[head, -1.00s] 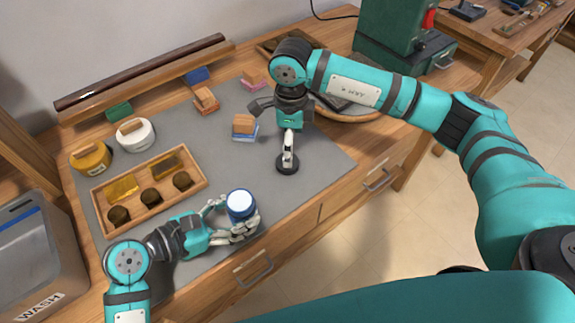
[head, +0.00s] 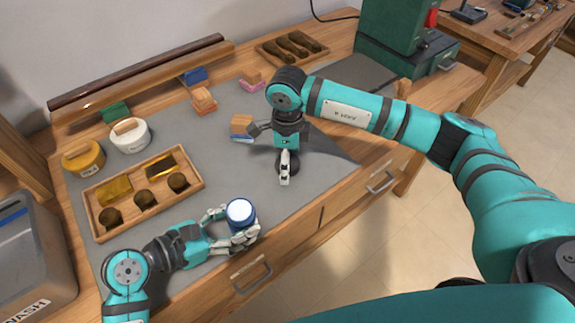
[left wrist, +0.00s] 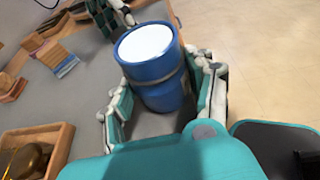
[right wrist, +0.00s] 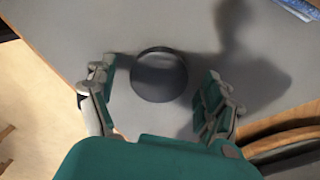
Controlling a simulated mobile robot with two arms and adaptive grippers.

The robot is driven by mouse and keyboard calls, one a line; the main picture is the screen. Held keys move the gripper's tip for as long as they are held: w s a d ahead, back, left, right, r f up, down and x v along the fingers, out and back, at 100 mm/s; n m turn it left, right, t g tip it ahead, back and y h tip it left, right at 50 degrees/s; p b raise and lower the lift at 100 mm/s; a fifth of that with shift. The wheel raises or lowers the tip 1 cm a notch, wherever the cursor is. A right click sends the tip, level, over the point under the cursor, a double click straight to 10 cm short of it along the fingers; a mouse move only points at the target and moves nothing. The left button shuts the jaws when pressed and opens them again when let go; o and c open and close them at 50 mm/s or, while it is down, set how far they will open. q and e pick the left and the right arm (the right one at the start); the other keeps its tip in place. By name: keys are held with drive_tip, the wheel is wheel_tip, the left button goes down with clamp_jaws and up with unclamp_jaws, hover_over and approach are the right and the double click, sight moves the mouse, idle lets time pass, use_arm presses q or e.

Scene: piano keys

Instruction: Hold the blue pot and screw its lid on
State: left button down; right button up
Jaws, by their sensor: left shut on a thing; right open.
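The blue pot (head: 241,216) stands upright near the bench's front edge, its top a white disc inside a blue rim. It also shows in the left wrist view (left wrist: 158,78). My left gripper (head: 229,226) is shut around the pot's sides. A dark round lid (right wrist: 159,75) lies flat on the grey mat in the right wrist view. My right gripper (right wrist: 160,98) is open, its fingers apart on either side of the lid and not visibly touching it. In the head view the right gripper (head: 285,172) hides part of the lid.
A wooden tray (head: 146,219) with brown and gold pieces lies left of the pot. White (head: 130,137) and yellow (head: 84,159) pots stand behind it. The grey mat (head: 290,210) is clear between the two grippers.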

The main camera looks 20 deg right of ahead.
use_arm(q)
drive_tip(key=shift+r, duration=0.1)
use_arm(e)
drive_tip(key=shift+r, duration=0.1)
drive_tip(key=shift+c, duration=0.4)
drive_tip(key=c, duration=1)
drive_tip(key=shift+o, duration=0.2)
use_arm(q)
drive_tip(key=shift+f+b, duration=0.6)
drive_tip(key=shift+b, duration=0.05)
use_arm(e)
wheel_tip(320, 180, up, 10)
use_arm(q)
drive_tip(key=shift+a, duration=0.1)
use_arm(e)
drive_tip(key=shift+s, duration=0.1)
